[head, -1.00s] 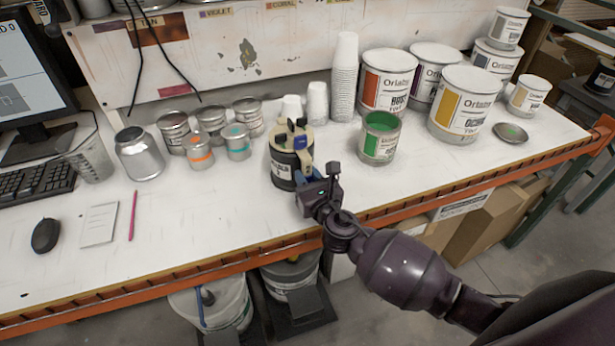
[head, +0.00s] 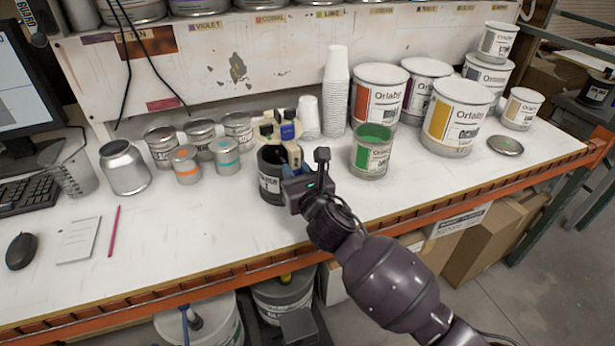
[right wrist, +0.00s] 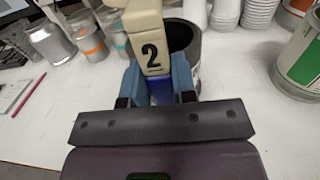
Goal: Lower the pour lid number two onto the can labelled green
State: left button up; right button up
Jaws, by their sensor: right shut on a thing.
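The pour lid number two (head: 266,130) is cream-coloured with dark blue parts. Its handle, marked 2, fills the top of the right wrist view (right wrist: 149,38). My right gripper (head: 291,165) is shut on the handle; its blue fingers (right wrist: 158,85) sit on either side of it. The lid is raised above a black can (head: 270,187), whose dark open mouth shows. The can labelled green (head: 371,158) stands to the right, open, with green paint at its top and a green label; part of it shows in the right wrist view (right wrist: 303,60). My left gripper is out of view.
Stacked white cups (head: 337,90) and large labelled cans, orange (head: 378,98) and yellow (head: 455,118), stand behind the green can. A loose round lid (head: 505,146) lies at right. Several small tins (head: 227,157) stand left.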

aim_at(296, 155)
jog(key=shift+r+p, duration=0.45)
jog(key=shift+r, duration=0.5)
jog(key=shift+r+p, duration=0.8)
jog(key=shift+r, duration=0.75)
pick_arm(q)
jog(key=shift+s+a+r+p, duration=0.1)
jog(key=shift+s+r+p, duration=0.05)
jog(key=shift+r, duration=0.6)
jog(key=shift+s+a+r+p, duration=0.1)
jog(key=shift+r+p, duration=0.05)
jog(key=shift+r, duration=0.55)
pick_arm(e)
jog(key=shift+r, duration=0.65)
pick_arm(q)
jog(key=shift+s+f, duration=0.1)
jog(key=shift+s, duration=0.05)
